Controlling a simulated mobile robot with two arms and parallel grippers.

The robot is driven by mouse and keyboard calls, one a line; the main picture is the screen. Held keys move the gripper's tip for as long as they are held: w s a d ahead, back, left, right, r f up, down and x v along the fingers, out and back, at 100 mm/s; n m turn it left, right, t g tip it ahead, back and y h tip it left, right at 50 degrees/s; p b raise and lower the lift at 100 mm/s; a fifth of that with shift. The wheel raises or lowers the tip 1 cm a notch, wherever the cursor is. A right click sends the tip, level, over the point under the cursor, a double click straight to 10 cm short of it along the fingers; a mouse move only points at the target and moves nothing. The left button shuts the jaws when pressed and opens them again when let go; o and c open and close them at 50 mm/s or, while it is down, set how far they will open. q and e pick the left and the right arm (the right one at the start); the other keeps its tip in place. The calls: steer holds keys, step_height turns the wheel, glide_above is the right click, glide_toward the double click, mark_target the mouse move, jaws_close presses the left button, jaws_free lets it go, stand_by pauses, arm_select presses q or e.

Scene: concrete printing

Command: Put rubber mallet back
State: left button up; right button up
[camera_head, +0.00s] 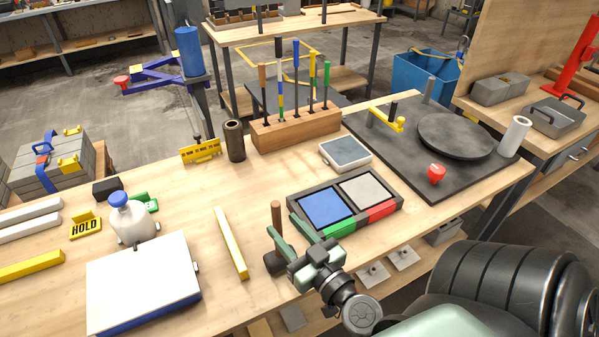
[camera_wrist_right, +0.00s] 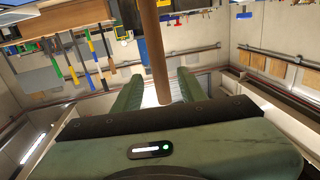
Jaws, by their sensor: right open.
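The rubber mallet stands upright near the table's front edge, its brown handle (camera_head: 276,214) up and its dark head (camera_head: 274,263) low, partly hidden by my right gripper. My right gripper (camera_head: 284,230) is open beside the handle. In the right wrist view, the handle (camera_wrist_right: 154,55) rises between the two green fingers (camera_wrist_right: 156,92), with gaps on both sides. The mallet's head is hidden there. My left gripper is not in view.
A wooden block (camera_head: 297,133) holds several upright long-handled tools at the back. A tray with blue and grey pads (camera_head: 341,201) lies right of the mallet. A yellow bar (camera_head: 231,243) and a white-topped box (camera_head: 143,285) lie left. Bare tabletop shows between the yellow bar and the wooden block.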

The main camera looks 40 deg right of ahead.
steer(key=shift+s+a+b, duration=0.2)
steer(key=shift+s+b, duration=0.8)
steer(key=shift+s, duration=1.5)
